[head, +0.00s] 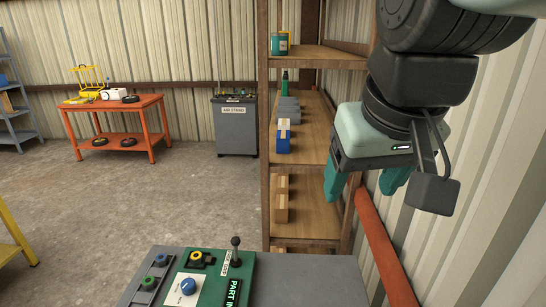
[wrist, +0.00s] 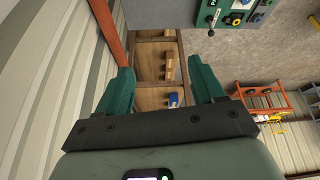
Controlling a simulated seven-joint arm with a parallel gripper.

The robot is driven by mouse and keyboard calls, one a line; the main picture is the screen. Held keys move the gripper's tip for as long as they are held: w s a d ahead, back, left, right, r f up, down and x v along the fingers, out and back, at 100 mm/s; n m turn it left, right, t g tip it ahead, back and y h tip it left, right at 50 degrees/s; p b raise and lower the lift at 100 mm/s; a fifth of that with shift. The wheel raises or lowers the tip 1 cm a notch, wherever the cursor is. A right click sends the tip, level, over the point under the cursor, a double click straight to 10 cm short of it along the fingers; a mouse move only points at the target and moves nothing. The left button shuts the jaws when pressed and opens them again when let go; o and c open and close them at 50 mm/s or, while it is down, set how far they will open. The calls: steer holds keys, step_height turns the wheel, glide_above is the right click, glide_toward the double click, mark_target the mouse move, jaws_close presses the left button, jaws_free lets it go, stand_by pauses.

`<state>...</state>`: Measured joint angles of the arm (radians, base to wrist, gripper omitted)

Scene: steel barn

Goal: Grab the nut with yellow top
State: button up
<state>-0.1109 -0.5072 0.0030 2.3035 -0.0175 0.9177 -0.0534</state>
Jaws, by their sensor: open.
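A small dark piece with a yellow ring on top (head: 197,257) sits on the green panel of the grey bench at the front; it looks like the nut with the yellow top. In the wrist view the panel (wrist: 225,17) is at the top right, where the small parts are hard to tell apart. My gripper (head: 364,188) hangs to the right of the panel and higher, beside the wooden shelf. Its two green fingers are apart with nothing between them, as the wrist view also shows (wrist: 164,84).
On the panel are a blue knob (head: 188,286) and an upright black-knobbed lever (head: 235,250). The wooden shelf (head: 308,119) holds boxes close to my gripper. A red rail (head: 383,245) and the corrugated wall (head: 455,235) are at right. The bench's right part (head: 310,280) is bare.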

steer(key=w+a+n+g, duration=0.15)
steer(key=w+a, duration=0.25)
steer(key=w, duration=0.4)
steer(key=n+g, duration=0.4)
steer(key=n, duration=0.5)
glide_above(197, 255)
steer(key=shift+m+t, duration=0.25)
steer(key=f, duration=3.6)
steer(key=shift+s+d+f, duration=0.2)
steer(key=shift+d+f, duration=0.05)
steer(key=shift+d, duration=0.1)
steer(key=f, duration=0.5)
steer(key=shift+w+a+f, duration=0.1)
steer(key=shift+a+f, duration=0.25)
steer(key=shift+a, duration=0.05)
steer(key=shift+c, duration=0.3)
